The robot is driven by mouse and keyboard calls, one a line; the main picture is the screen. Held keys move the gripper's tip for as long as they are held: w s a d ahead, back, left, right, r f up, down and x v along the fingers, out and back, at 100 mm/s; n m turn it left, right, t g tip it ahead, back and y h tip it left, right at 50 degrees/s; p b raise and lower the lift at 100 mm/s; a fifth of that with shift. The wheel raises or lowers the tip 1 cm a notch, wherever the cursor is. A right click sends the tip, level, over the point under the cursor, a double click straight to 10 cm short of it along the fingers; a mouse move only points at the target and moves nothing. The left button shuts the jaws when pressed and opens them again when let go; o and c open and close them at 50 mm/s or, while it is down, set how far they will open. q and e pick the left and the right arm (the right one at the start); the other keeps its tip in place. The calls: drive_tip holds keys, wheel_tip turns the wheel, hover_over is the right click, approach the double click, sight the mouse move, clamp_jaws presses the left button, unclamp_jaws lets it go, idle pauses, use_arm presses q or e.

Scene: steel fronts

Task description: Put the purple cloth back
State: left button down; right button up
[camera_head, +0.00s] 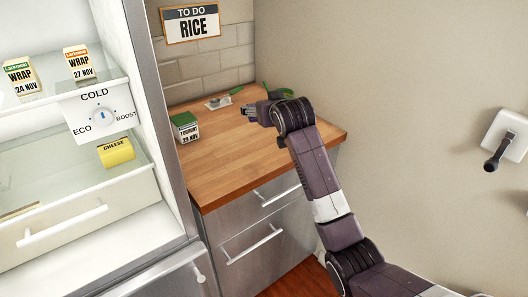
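I see no purple cloth in the head view. My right gripper (257,112) is over the wooden countertop (222,160), to the right of a small green and white carton (185,127). Its fingers are small and seen at an angle, so I cannot tell whether they are open or shut. I see nothing clearly held in it. My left gripper is out of view.
An open fridge at left holds wrap packs (79,64) and yellow cheese (116,152). A small clear item (218,102) and green things (284,92) lie at the counter's back. Steel drawers (255,243) are below. The counter's front is clear.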

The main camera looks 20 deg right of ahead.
sight(264, 156)
wheel_tip(264, 156, down, 15)
drive_tip(key=shift+f+p, duration=0.2)
drive_tip(key=shift+p, duration=0.2)
drive_tip(key=o, duration=1)
drive_tip(key=shift+v, duration=6.05)
drive_tip(key=shift+d, duration=0.15)
